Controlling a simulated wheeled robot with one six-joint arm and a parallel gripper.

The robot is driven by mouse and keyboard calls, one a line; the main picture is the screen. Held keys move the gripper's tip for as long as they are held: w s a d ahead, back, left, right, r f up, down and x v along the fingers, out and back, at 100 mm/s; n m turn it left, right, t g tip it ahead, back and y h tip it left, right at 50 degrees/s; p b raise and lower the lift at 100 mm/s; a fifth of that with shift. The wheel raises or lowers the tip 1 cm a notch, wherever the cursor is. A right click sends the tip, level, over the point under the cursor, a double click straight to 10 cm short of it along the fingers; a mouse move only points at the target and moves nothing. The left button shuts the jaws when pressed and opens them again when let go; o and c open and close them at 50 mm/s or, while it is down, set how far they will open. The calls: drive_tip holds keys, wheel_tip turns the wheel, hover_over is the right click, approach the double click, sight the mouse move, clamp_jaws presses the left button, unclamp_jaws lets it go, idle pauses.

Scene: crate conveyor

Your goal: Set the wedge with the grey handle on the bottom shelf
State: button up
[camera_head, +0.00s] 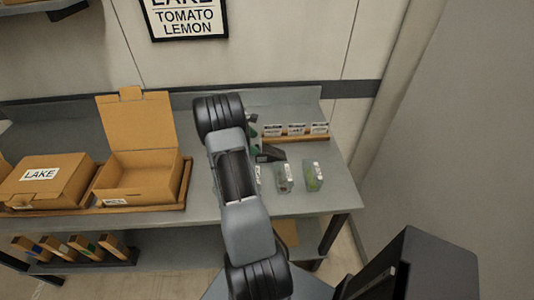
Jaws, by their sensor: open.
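I cannot make out a wedge with a grey handle for certain. Several tan upright pieces with small coloured marks (85,244) stand in a dark rack at the lower left, below the worktop; their shapes and handles are too small to tell. A lower shelf (175,245) runs beneath the worktop, partly hidden by my arm. My gripper (268,153) is over the right part of the worktop, mostly hidden behind my arm, with a dark jaw showing. It is open, and I see nothing held in it. A green patch shows beside it; I cannot tell what it is.
An open carton (140,172) and a closed carton labelled LAKE (45,182) stand on the left of the worktop (225,195). Clear packets (313,175) lie near the right edge, before a small rack of white cards (296,138). A sign (187,20) hangs above.

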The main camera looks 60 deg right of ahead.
sight(263, 149)
drive_tip(key=shift+p+x, duration=1)
drive_tip(key=shift+x, duration=1.9)
drive_tip(key=shift+c, duration=0.4)
drive_tip(key=c, duration=1.3)
drive_tip(key=shift+o, duration=0.2)
drive_tip(key=shift+r+b, duration=0.35)
drive_tip(key=shift+r, duration=0.25)
drive_tip(key=s+a+r+b, duration=0.2)
drive_tip(key=s+a+r, duration=0.1)
drive_tip(key=a+r, duration=0.3)
drive_tip(key=s+a+r+b, duration=0.2)
drive_tip(key=s+a+r, duration=0.1)
drive_tip(key=a+r, duration=0.3)
drive_tip(key=shift+s+a, duration=0.25)
